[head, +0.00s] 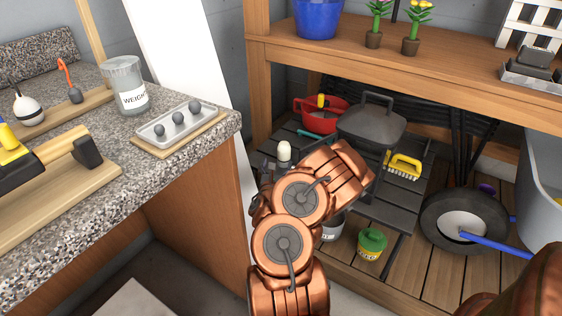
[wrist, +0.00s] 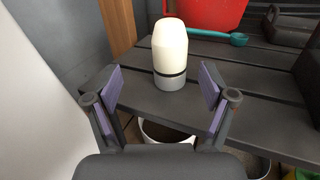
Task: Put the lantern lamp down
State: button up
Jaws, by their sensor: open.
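The lantern lamp (wrist: 170,52), with a cream rounded top, a dark band and a grey base, stands upright on a dark slatted low table (wrist: 255,95) in the wrist view. My gripper (wrist: 162,88) is open, with its purple-padded fingers spread to either side, and the lamp stands just beyond and between the fingertips. No finger visibly touches it. In the head view only the lamp's pale top (head: 284,151) shows clearly beside my copper arm; its base and most of my gripper are hard to make out there.
On the slatted table are a red pot (head: 318,113), a dark lidded grill (head: 371,126) and a yellow brush (head: 404,165). A granite counter (head: 110,165) stands left; a wooden shelf (head: 400,75) hangs above.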

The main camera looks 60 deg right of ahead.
aim_at(283, 156)
jog(key=d+b, duration=0.1)
jog(key=f+b, duration=0.1)
jog(key=b, duration=0.1)
jog(key=shift+w+d+f, duration=0.15)
jog(key=shift+d+f, duration=0.05)
jog(key=shift+d, duration=0.2)
jog(key=shift+w+d+r+b, duration=0.1)
jog(key=shift+d+r+b, duration=0.1)
jog(key=shift+d+b, duration=0.1)
jog(key=b+x, duration=0.2)
jog(key=x, duration=0.1)
jog(key=shift+s+d, duration=0.2)
jog(key=shift+d, duration=0.1)
jog(key=shift+b+x, duration=0.35)
jog(key=shift+x, duration=0.55)
jog(key=shift+c, duration=0.5)
jog(key=c, duration=1.4)
